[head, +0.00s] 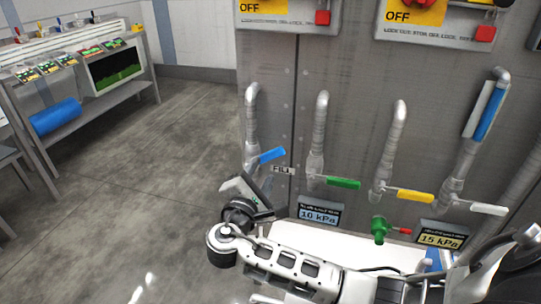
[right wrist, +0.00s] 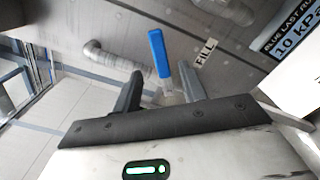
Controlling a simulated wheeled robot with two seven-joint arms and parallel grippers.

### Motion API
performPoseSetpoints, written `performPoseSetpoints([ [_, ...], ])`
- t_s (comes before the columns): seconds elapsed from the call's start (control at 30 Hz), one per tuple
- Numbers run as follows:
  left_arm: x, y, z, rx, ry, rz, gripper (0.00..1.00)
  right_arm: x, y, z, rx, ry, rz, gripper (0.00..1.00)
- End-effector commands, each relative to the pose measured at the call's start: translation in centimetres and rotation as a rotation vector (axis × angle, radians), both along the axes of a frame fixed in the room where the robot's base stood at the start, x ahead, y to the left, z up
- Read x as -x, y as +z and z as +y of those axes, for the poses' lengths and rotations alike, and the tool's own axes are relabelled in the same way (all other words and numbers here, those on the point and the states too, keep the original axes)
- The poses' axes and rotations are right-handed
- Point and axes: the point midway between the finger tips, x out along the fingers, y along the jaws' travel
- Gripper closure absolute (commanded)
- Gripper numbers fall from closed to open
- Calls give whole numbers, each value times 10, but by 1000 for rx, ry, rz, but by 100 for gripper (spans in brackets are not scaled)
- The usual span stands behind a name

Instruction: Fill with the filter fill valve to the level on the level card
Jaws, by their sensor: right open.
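The valve with the blue lever (head: 272,155) sits low on the leftmost pipe of the grey panel. A FILL label (head: 283,170) is just right of it. My right gripper (head: 250,188) is open, just below and left of the blue lever. In the right wrist view the blue lever (right wrist: 159,53) shows ahead of the gap between the open fingers (right wrist: 160,92), which hold nothing. Contact with the lever cannot be told. The FILL label (right wrist: 205,52) is to its right. I cannot make out a level card. My left gripper is not in view.
Green (head: 343,183), yellow (head: 408,196) and white (head: 488,209) levers sit on pipes to the right. Pressure signs read 10 kPa (head: 320,215) and 15 kPa (head: 440,240). A green valve (head: 380,229) is between them. A bench (head: 75,60) stands far left; the floor between is clear.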

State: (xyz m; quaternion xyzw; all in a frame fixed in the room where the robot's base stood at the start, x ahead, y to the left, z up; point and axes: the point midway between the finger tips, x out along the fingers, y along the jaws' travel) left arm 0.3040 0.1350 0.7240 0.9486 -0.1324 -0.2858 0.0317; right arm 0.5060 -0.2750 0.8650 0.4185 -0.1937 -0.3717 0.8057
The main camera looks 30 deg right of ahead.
Motion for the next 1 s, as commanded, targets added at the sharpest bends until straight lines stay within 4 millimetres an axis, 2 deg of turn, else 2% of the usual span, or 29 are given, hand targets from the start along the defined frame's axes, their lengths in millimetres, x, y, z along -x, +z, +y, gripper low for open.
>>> performPoseSetpoints([
  [0.1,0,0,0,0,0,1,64,-18,1,-21,4,-2,-1,58],
  [0.33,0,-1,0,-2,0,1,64,-42,0,-50,1,0,-1,58],
  [0.53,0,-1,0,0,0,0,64,-51,0,-60,0,1,0,58],
  [0.8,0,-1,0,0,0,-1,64,-52,-1,-61,-2,1,1,58],
  [0.83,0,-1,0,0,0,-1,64,-52,-1,-61,-2,1,1,64],
  [0.97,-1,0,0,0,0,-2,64,-52,-1,-61,-2,1,1,100],
  [1.0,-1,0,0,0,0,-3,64,-52,-1,-61,-2,1,1,100],
])
